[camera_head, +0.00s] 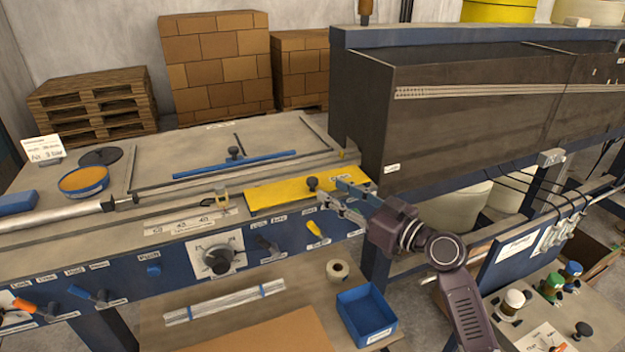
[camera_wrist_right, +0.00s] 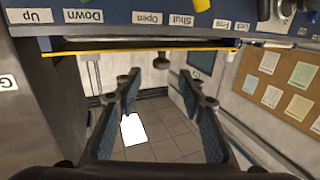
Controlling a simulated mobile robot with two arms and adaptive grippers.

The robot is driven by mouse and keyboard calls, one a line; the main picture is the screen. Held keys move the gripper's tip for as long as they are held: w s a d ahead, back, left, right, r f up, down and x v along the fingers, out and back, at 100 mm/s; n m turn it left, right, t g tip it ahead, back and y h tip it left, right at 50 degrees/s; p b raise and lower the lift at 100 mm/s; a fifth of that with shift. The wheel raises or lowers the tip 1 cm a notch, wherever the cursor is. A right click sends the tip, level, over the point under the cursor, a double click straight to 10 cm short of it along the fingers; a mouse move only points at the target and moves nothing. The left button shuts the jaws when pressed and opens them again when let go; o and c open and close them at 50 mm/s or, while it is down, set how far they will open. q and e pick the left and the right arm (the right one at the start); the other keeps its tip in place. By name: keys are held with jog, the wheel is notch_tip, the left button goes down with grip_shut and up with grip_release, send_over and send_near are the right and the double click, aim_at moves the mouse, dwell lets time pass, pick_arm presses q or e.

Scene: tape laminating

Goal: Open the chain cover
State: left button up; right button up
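The chain cover appears to be the flat yellow plate (camera_head: 275,194) with a black knob (camera_head: 312,184) near its right end. It lies flat on the machine top. My right gripper (camera_head: 331,192) is open and empty, just right of the knob, its fingers pointing at it. In the right wrist view the picture is upside down: the yellow cover (camera_wrist_right: 130,52) shows edge-on and the knob (camera_wrist_right: 162,61) stands between the lines of the two spread fingers (camera_wrist_right: 160,92), apart from them. My left gripper is not in view.
A blue control panel (camera_head: 185,262) with a dial, levers and labels runs along the machine front. A tall dark housing (camera_head: 470,110) stands right of the cover. A blue bin (camera_head: 366,315) and a tape roll (camera_head: 338,270) are below. A blue bar (camera_head: 235,165) lies behind the cover.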

aim_at(317, 182)
jog(key=p+x, duration=0.3)
jog(key=x, duration=0.4)
jog(key=shift+w+a, duration=0.15)
jog(key=shift+a, duration=0.15)
jog(key=shift+c, duration=0.7)
grip_shut()
